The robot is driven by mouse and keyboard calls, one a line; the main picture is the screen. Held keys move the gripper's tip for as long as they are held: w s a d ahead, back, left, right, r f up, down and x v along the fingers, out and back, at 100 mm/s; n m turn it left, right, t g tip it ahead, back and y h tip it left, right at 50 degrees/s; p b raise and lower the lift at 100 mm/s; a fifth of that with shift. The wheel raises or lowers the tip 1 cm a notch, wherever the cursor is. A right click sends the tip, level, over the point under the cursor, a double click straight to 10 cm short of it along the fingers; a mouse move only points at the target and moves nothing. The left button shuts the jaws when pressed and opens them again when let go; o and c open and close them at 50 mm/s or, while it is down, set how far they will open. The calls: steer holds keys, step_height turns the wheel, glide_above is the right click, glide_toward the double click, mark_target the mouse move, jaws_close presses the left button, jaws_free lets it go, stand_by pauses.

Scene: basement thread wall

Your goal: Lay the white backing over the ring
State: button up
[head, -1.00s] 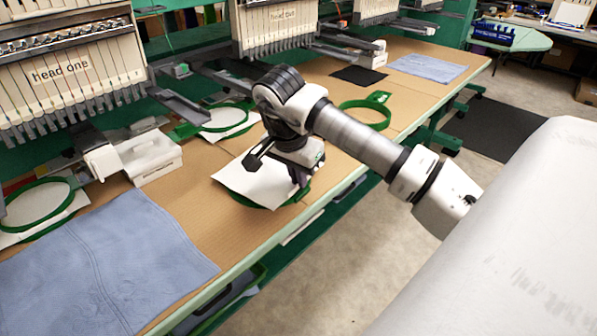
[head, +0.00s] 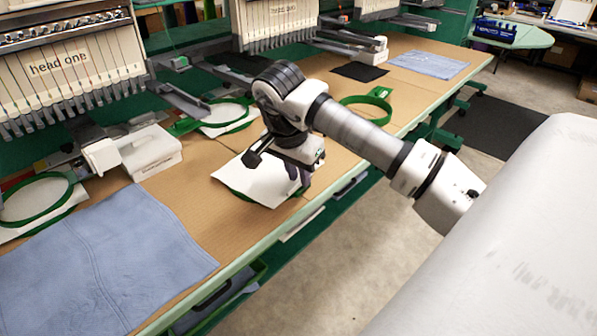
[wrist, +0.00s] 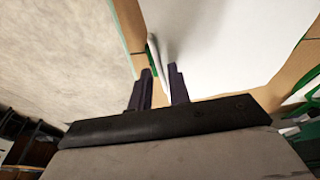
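The white backing (head: 255,179) lies over a green ring (head: 264,205) on the tan table, near its front edge. Only part of the ring's rim shows past the backing's front edge; the rest is hidden by the sheet and my arm. My gripper (head: 301,184) is low at the backing's right side. In the wrist view, the purple fingers of my gripper (wrist: 161,72) stand apart with a visible gap. The edge of the backing (wrist: 235,45) rises in a narrow curl at the tips, and I see no finger pressed on both its sides.
Blue folded cloth (head: 105,260) covers the table at the left. Other green hoops (head: 366,111) lie along the table. A white box-like machine arm (head: 152,152) and needle heads (head: 75,70) stand behind. Open floor (head: 370,240) lies in front.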

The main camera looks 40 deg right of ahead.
steer(key=shift+o, duration=0.9)
steer(key=v, duration=1.3)
steer(key=shift+r, duration=0.4)
steer(key=shift+a, duration=0.1)
